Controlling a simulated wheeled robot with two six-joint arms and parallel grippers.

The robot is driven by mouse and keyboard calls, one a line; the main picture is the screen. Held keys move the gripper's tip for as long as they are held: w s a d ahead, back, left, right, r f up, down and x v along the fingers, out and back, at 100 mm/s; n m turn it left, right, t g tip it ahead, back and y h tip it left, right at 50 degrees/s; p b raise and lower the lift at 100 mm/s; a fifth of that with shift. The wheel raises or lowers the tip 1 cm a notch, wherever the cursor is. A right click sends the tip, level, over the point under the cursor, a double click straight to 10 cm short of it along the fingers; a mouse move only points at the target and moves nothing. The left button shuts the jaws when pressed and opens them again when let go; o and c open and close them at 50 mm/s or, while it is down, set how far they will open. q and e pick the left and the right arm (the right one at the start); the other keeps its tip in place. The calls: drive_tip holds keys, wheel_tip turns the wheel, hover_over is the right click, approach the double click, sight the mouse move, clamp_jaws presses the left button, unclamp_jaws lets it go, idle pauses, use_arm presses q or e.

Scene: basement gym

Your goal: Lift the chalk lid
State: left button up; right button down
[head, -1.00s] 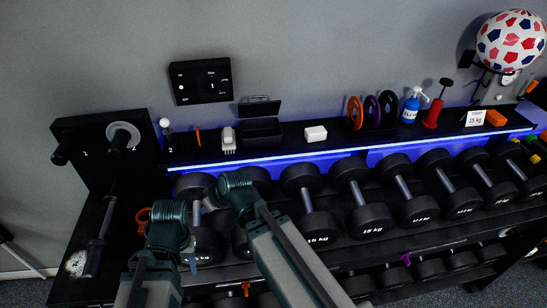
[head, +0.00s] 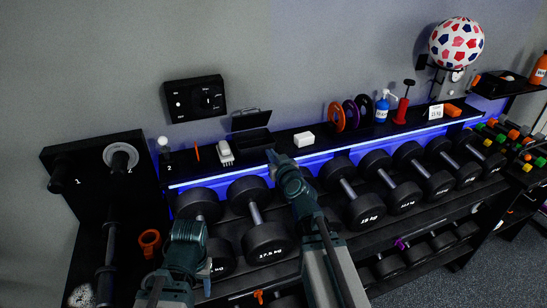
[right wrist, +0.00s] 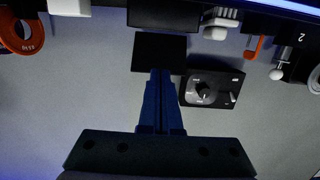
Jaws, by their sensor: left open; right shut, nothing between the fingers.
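The black chalk box (head: 252,141) sits on the back shelf, and its lid (head: 252,120) stands raised at its back edge. In the right wrist view the lid (right wrist: 158,50) is a dark flat panel beside the box (right wrist: 164,17). My right gripper (head: 271,156) is in front of the box, just right of it in the head view. In the right wrist view its blue fingers (right wrist: 160,74) are together and empty, overlapping the lid's lower part; contact cannot be told. My left gripper (head: 206,272) is open, low over the dumbbells, its fingers small and partly hidden.
A white brush (head: 225,152) is left of the box and a white block (head: 303,139) is right of it. A black dial panel (head: 195,99) is on the wall. Dumbbells (head: 265,235) fill the rack below. Coloured discs (head: 337,116) stand farther right.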

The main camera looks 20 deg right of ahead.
drive_tip(key=b, duration=0.1)
approach(251, 124)
drive_tip(key=s+f, duration=0.1)
drive_tip(key=s, duration=0.3)
drive_tip(key=shift+w+a, duration=0.1)
drive_tip(key=shift+w, duration=3)
drive_tip(key=shift+w+a, duration=0.15)
drive_tip(key=shift+w, duration=2.95)
drive_tip(key=s, duration=1.5)
drive_tip(key=shift+d, duration=0.3)
drive_tip(key=shift+s+f, duration=0.15)
